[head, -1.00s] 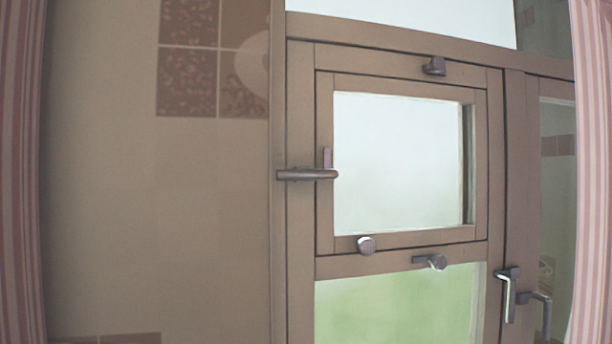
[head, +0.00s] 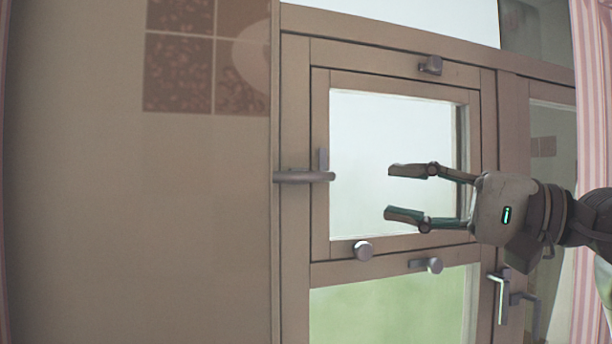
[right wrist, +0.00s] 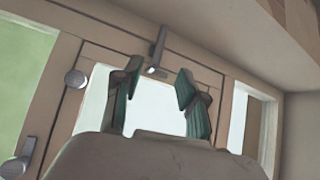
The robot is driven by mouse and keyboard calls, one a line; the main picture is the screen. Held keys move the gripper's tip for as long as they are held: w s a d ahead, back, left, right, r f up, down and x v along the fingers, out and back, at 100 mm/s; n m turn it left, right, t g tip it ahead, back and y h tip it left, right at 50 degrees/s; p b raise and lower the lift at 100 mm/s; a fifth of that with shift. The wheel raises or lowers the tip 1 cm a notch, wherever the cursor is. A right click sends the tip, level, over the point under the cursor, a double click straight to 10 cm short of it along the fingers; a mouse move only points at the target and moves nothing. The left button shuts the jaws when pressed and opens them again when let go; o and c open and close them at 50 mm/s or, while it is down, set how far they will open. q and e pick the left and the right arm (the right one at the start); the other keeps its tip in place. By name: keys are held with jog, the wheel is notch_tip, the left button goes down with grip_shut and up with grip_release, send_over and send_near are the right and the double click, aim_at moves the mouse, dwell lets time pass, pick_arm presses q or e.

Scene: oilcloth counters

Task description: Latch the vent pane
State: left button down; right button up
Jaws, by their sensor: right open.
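The vent pane (head: 320,215) is a small brown-framed pane set in the larger window frame. Its lever handle (head: 304,177) is on its left side and lies level, reaching across onto the fixed frame at left. In the right wrist view the handle (right wrist: 157,50) shows beyond my fingertips. A round knob (head: 363,251) is on the pane's lower rail. My right gripper (head: 388,192) is open and empty in front of the glass, fingers pointing left, a little to the right of the handle. My left gripper is not in view.
Round-ended fittings sit on the frame above (head: 430,65) and below (head: 428,265) the pane. Two more lever handles (head: 502,295) are at lower right. A striped curtain (head: 590,100) hangs at the right.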

aim_at(307, 179)
jog(key=p+x, duration=0.2)
jog(key=x, duration=0.3)
jog(key=p+x, duration=0.3)
jog(key=x, duration=0.3)
jog(key=shift+a+r, duration=0.25)
jog(key=shift+a, duration=0.05)
jog(key=shift+w+a+f+p, duration=0.1)
jog(key=shift+w+a+p, duration=0.35)
jog(key=shift+a, duration=0.2)
grip_shut()
